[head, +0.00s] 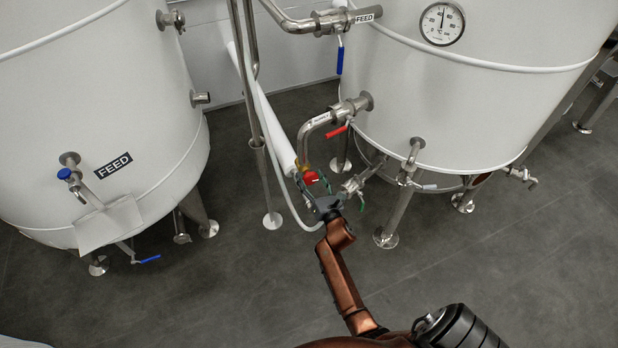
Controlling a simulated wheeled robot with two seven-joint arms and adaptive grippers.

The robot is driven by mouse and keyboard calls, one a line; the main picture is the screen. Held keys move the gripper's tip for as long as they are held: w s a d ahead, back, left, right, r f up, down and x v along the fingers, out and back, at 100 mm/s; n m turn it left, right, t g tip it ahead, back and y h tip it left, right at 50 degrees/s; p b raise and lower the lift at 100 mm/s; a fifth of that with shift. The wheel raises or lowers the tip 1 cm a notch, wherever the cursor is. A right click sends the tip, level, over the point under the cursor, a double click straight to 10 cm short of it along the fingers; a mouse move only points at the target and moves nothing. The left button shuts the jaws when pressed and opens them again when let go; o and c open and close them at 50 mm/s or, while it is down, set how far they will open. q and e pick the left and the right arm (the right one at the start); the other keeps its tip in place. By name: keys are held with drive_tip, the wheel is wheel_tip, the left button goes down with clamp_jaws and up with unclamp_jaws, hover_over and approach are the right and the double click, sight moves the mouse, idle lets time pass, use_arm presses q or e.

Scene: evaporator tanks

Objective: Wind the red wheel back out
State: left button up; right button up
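The red wheel (311,177) is small and sits on a brass-coloured fitting, at the lower end of a white sloping pipe between the two tanks. My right gripper (315,183) is at the wheel, its fingers on either side of the lower part of it. The gripper hides part of the wheel. I cannot tell whether the fingers touch it or are closed on it. My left gripper is not in view.
A white tank (440,100) with a dial gauge (442,23) stands right, another tank (90,110) left. A red lever valve (337,131) and a steel outlet valve (352,186) are close to my gripper. Steel posts (250,100) stand left of it. The grey floor (480,270) in front is clear.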

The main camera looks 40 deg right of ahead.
drive_tip(key=c, duration=0.9)
